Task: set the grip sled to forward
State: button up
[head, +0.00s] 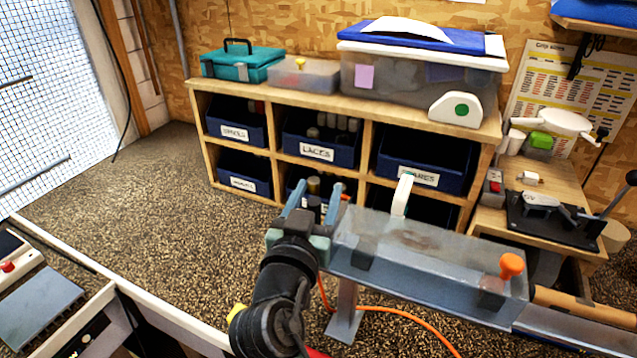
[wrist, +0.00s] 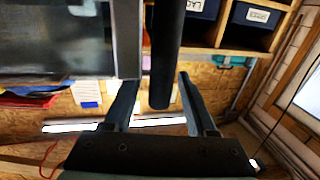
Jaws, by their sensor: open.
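A long grey bench rig with a clear cover (head: 425,250) stands in the front middle of the head view. I cannot tell which part of it is the grip sled, or its setting. An orange knob (head: 511,266) is at its right end, and a white upright tab (head: 402,196) stands behind its cover. My gripper (head: 318,192) is open at the rig's left end, fingers pointing up in the picture. In the wrist view, a dark round bar (wrist: 161,60) reaches down between the two open fingers (wrist: 157,98); I cannot see contact. The rig's clear side (wrist: 55,40) is left of them.
A wooden shelf (head: 365,140) with labelled blue bins stands behind. A small side table (head: 545,185) holding a black device is at the right. A white-edged bench (head: 100,275) is at the front left. An orange hose (head: 400,311) lies below the rig. Speckled floor lies open at left.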

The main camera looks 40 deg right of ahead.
jog(key=shift+w+d, duration=0.2)
jog(key=shift+d, duration=0.15)
jog(key=shift+c, duration=0.2)
grip_shut()
dwell(1.1)
